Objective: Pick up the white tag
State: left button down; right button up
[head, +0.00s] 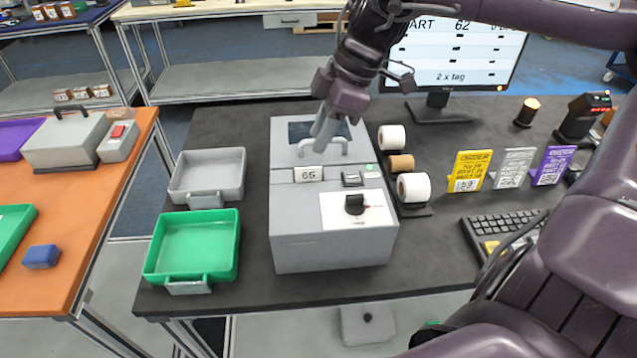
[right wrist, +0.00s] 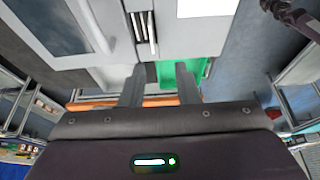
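I cannot make out a loose white tag for certain. A grey machine (head: 330,240) stands on the dark table in the head view, with a window, a lid handle (head: 322,146), a small "65" plate (head: 308,173) and a white panel with a black knob (head: 355,204). My right gripper (head: 323,128) is at the lid handle in the head view; I cannot tell whether they touch. In the right wrist view its two fingers (right wrist: 160,88) are apart with nothing seen between them. Narrow pale strips (right wrist: 145,30) show on the machine ahead of them. My left gripper is out of view.
A grey tray (head: 208,160) and a green tray (head: 170,232) lie left of the machine. Rolls (head: 413,186), yellow, silver and purple cards (head: 513,154), a keyboard (head: 505,222) and a monitor (head: 450,75) are on its right. An orange table (head: 75,215) stands at the left.

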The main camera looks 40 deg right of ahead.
aim_at(311, 168)
jog(key=f, duration=0.2)
jog(key=d+f, duration=0.1)
jog(key=shift+w+d, duration=0.1)
jog(key=shift+w, duration=0.25)
jog(key=p+x, duration=0.1)
jog(key=x, duration=0.4)
jog(key=shift+w+f, duration=0.1)
jog(key=shift+f, duration=0.45)
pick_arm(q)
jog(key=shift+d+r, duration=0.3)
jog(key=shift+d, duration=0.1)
pick_arm(e)
jog(key=shift+a+r, duration=0.1)
jog(key=shift+a, duration=0.2)
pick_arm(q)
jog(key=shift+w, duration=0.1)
pick_arm(e)
grip_shut()
